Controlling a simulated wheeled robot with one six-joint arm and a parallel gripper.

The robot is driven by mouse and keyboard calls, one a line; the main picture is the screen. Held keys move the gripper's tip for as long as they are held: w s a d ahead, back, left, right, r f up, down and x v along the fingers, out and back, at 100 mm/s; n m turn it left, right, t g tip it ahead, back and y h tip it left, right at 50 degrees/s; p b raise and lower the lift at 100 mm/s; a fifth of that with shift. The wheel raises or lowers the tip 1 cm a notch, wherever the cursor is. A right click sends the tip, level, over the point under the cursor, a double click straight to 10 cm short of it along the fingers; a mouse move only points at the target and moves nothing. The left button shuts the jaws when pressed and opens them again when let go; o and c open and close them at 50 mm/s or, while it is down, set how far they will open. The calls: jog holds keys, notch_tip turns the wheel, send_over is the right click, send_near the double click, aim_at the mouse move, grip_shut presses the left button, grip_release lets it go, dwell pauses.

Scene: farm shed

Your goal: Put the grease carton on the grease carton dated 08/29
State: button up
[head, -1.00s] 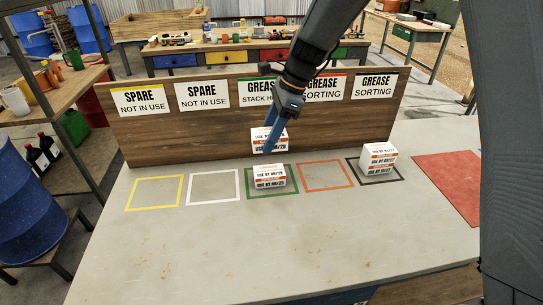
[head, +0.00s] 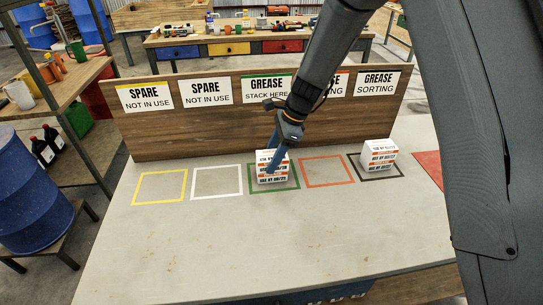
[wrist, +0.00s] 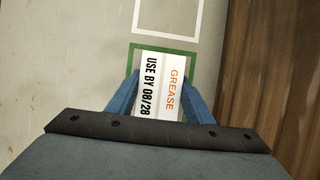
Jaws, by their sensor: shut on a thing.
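My gripper (head: 271,167) is shut on a white grease carton (head: 265,157) with an orange band, over the green square. In the wrist view this carton (wrist: 160,88) reads GREASE, USE BY 08/28, between my blue fingers (wrist: 160,100). Directly below it is another grease carton (head: 266,180), inside the green outline, whose small label seems to read 08/29. The two look lined up with no clear gap; whether they touch I cannot tell. In the wrist view the held carton hides the lower one.
The orange square (head: 328,171), white square (head: 217,181) and yellow square (head: 161,187) are empty. A wooden board (head: 220,125) with signs stands behind them.

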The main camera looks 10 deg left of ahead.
jog(key=shift+f, duration=0.1)
jog(key=o, duration=1.1)
jog(key=b+v, duration=0.4)
jog(key=v, duration=0.8)
jog(key=s+d+f+n+t+h, duration=0.1)
jog(key=s+d+f+n+h, duration=0.1)
jog(key=s+d+n, duration=0.5)
jog(key=s+d+f+n+t+h, duration=0.1)
jog(key=s+d+f+n+h, duration=0.1)
jog(key=s+d+n, duration=0.6)
jog(key=s+d, duration=0.5)
jog(key=d, duration=0.2)
jog(key=shift+d+f+p, duration=0.3)
jog(key=shift+w, duration=0.1)
